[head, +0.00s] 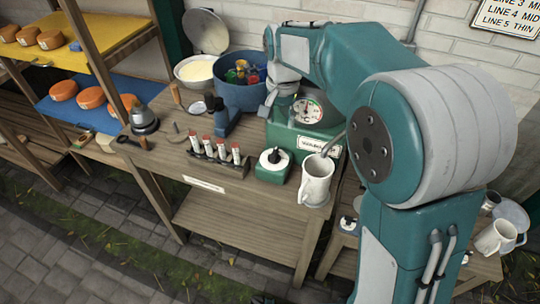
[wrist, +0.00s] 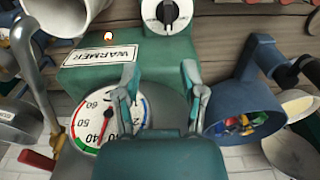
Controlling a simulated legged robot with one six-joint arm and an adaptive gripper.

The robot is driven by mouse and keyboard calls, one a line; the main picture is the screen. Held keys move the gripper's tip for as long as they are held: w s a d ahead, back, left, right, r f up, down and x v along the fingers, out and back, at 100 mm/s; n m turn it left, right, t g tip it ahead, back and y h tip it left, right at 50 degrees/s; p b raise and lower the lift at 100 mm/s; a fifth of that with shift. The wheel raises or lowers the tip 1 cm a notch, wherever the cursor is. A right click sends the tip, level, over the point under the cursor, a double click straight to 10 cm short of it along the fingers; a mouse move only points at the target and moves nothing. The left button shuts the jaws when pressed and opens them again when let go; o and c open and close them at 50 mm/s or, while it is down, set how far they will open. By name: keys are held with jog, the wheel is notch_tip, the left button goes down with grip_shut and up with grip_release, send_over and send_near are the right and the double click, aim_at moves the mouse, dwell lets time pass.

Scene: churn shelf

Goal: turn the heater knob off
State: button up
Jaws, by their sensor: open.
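The heater is a green box labelled WARMER (head: 302,133), at the right end of the bench in the head view. It also shows in the wrist view (wrist: 98,68), upside down, with a lit orange lamp (wrist: 108,36) beside the label. The heater knob (head: 274,157) is a black handle on a white round plate, at the front left of the box. In the wrist view the knob (wrist: 167,12) is at the top edge, partly cut off; I cannot read its setting. My gripper (wrist: 162,68) is open and empty over the box, apart from the knob.
A dial thermometer (head: 307,110) stands behind the label. A white mug (head: 317,181) is right of the knob, by a metal spout. A rack of bottles (head: 218,160) is to its left. A blue pot (head: 240,93) with coloured pieces sits behind. The space before the knob looks clear.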

send_over(275, 151)
jog(key=a, duration=0.1)
notch_tip(275, 151, down, 6)
jog(key=shift+a+f, duration=0.1)
jog(key=shift+f, duration=0.1)
jog(key=f, duration=0.1)
jog(key=d+f, duration=0.1)
jog(key=f, duration=0.2)
jog(key=shift+d+f, duration=0.3)
jog(key=shift+d, duration=0.05)
jog(key=shift+a+f, duration=0.15)
jog(key=shift+f, duration=0.2)
jog(key=shift+a, duration=0.4)
grip_shut()
jog(key=shift+d, duration=0.3)
